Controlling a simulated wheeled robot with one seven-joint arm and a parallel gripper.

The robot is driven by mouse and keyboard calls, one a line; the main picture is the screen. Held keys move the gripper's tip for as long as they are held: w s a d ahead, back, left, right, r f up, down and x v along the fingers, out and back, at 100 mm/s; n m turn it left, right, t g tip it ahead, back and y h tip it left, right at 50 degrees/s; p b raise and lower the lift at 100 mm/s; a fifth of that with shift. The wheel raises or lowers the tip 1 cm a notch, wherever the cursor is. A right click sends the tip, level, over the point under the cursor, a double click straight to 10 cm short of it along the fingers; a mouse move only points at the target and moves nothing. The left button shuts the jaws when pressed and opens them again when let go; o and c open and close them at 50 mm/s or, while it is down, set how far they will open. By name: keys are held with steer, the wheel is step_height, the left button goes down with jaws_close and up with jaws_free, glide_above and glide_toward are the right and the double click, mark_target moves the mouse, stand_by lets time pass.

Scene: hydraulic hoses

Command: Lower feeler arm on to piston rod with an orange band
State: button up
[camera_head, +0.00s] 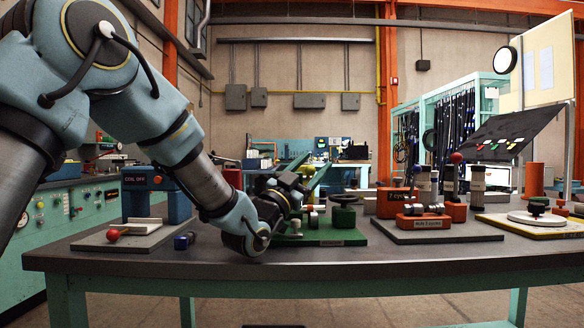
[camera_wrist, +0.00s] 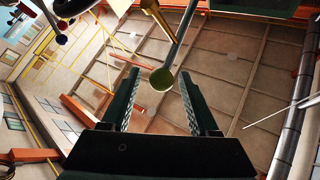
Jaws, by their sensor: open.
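My gripper (camera_wrist: 160,88) is open, its two dark green fingers one on each side of a green ball (camera_wrist: 162,78) on the end of a thin grey rod. I cannot tell whether the fingers touch the ball; a gap shows on both sides. The rod may be the feeler arm. An orange piece (camera_wrist: 152,10) shows at the top edge of the wrist view, left of the rod; I cannot tell whether it is the piston rod's band. In the head view my gripper (camera_head: 318,166) points up and right above the green board (camera_head: 325,238). My arm hides part of that board.
A grey board (camera_head: 440,237) with orange blocks and upright cylinders stands to the right. A red-knobbed lever (camera_head: 456,158) rises there. A board with a blue press (camera_head: 155,202) and a red ball (camera_head: 113,235) lies left. The bench's front strip (camera_head: 390,257) is clear.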

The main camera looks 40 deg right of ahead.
steer(key=s+a, duration=0.1)
steer(key=a, duration=1)
steer(key=shift+s, duration=0.25)
